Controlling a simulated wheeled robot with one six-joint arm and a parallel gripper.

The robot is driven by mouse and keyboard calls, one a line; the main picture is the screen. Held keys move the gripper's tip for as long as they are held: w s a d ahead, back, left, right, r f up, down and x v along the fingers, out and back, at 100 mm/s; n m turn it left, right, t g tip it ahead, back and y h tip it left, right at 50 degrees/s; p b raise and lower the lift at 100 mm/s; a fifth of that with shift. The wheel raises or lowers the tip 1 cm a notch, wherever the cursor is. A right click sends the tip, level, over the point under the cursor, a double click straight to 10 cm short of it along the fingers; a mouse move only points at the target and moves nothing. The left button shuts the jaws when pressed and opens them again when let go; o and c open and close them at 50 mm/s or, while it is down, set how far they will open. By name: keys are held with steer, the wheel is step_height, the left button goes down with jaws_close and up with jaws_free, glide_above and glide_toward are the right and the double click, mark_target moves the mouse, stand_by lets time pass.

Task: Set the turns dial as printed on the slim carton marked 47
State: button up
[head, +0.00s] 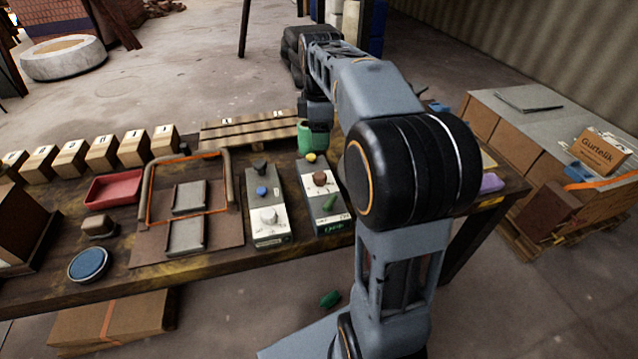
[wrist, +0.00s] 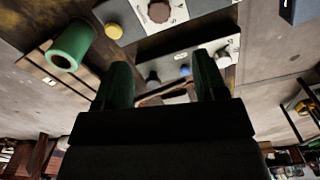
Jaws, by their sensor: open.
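My gripper (wrist: 162,80) is open and empty, with its two dark green fingers apart in the wrist view. The right control box (head: 328,222) has a brown dial (head: 320,179), a yellow button (head: 310,157) and a green lever or knob (head: 329,203). The brown dial with printed marks shows at the top of the wrist view (wrist: 158,11). The left control box (head: 271,238) has a pale dial (head: 268,216), a blue button (head: 262,191) and a black knob (head: 259,167). I cannot read which dial is for turns. No carton is readable as 47.
Several small wooden boxes (head: 103,153) line the table's back left. A red tray (head: 113,188), a framed stand (head: 187,217) and a blue round pad (head: 88,263) lie left. A green cup (head: 305,140) stands behind the right box. Cartons (head: 546,213) stand right.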

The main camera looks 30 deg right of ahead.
mark_target(320, 175)
step_height(320, 175, down, 13)
steer(key=b, duration=0.3)
steer(key=shift+f, duration=0.15)
steer(key=c, duration=0.9)
